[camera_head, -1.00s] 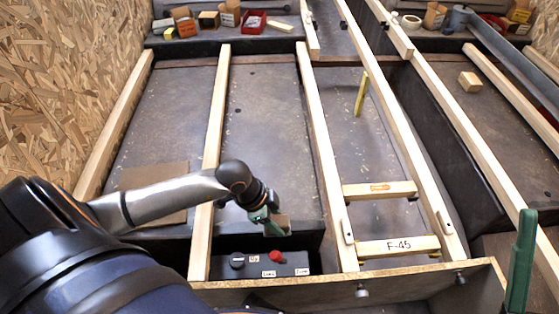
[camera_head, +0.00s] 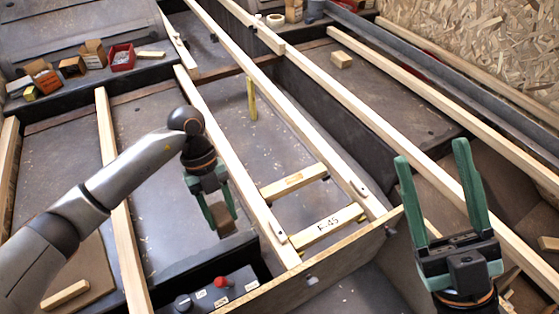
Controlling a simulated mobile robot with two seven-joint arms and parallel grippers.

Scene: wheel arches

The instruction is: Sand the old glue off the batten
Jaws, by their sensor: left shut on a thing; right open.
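A short pale crosspiece (camera_head: 293,182) with an amber patch on top lies between two long wooden rails. It may be the batten; I cannot be sure. Nearer me is a second crosspiece marked F-45 (camera_head: 328,227). My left gripper (camera_head: 218,208) points down, left of the crosspieces and apart from them. It is shut on a small brown block (camera_head: 224,221), whose upper part the fingers hide. My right gripper (camera_head: 433,153) is at the lower right, fingers up, open and empty.
Long wooden rails (camera_head: 118,215) run across the dark floor panels. A control box with a red knob (camera_head: 221,282) sits in front. Small cartons (camera_head: 42,77) and a red bin (camera_head: 121,57) stand at the back left. A yellow upright strip (camera_head: 252,98) and a wood block (camera_head: 341,60) lie beyond.

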